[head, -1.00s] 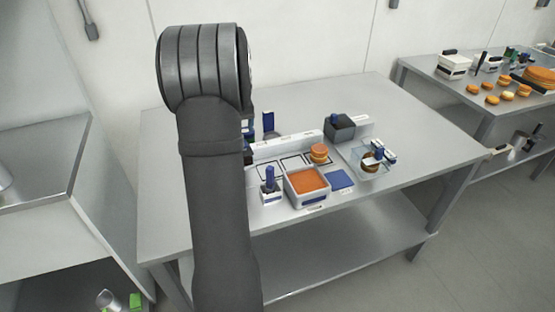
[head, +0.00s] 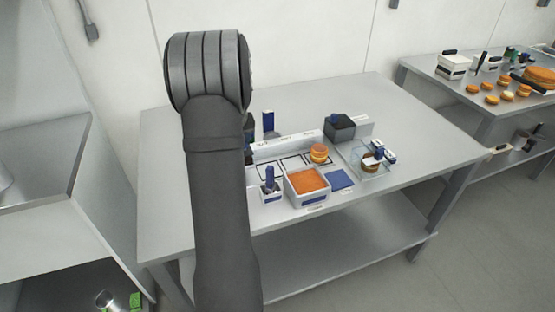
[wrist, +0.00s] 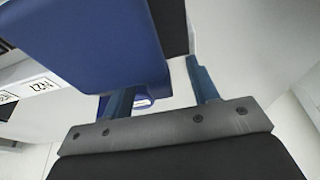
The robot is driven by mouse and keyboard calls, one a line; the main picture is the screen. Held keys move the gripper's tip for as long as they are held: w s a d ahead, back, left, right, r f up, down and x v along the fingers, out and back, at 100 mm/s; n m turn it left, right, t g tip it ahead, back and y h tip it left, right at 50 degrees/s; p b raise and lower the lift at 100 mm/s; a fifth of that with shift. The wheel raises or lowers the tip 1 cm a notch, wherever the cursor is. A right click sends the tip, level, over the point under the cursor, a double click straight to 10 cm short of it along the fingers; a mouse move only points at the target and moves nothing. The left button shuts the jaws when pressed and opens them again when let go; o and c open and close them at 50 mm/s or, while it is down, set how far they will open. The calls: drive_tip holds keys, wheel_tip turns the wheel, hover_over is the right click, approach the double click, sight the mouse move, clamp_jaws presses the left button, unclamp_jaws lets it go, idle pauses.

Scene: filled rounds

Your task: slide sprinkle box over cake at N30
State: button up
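A round orange-brown cake (head: 318,151) stands at the right end of a row of dark outlined squares on the table in the head view. A second round cake (head: 369,167) sits in a clear square box (head: 357,158) to its right. A white box filled with orange (head: 308,181) stands in front; I cannot tell which box is the sprinkle box, and N30 is not readable. My gripper is hidden behind my arm in the head view.
A dark box (head: 340,128) stands at the back. A blue-handled tool (head: 269,181) stands left of the orange-filled box, and a blue pad (head: 341,179) lies to its right. A label reading N21 (wrist: 38,85) shows in the wrist view. The table's right side is clear.

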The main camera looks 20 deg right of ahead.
sight(309, 133)
drive_tip(key=shift+c, duration=0.2)
idle(0.3)
drive_tip(key=shift+d, duration=13.25)
drive_tip(key=o, duration=0.9)
drive_tip(key=shift+r, duration=3.5)
drive_tip(key=shift+f, duration=0.1)
